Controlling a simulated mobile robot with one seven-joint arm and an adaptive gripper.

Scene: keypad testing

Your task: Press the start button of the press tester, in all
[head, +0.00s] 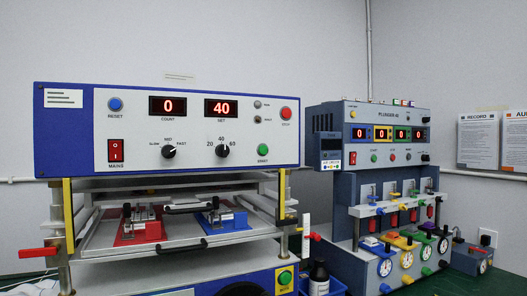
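The press tester (80,128) fills the left of the head view, with a white panel in a blue frame. Its count display (168,106) reads 0 and its set display (221,108) reads 40. A green button (263,149) sits at the panel's lower right; its small label is too blurred to read surely. A red button (286,113) is above it and a blue reset button (115,104) is at upper left. A second green button (285,278) is on the lower front right. My gripper is not in view.
A red and a blue fixture (226,217) sit on the tester's tray. A red lever (38,252) juts out left. To the right stand a dark bottle (319,277) in a blue bin and a second machine (385,113) with several dials. Posters hang on the right wall.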

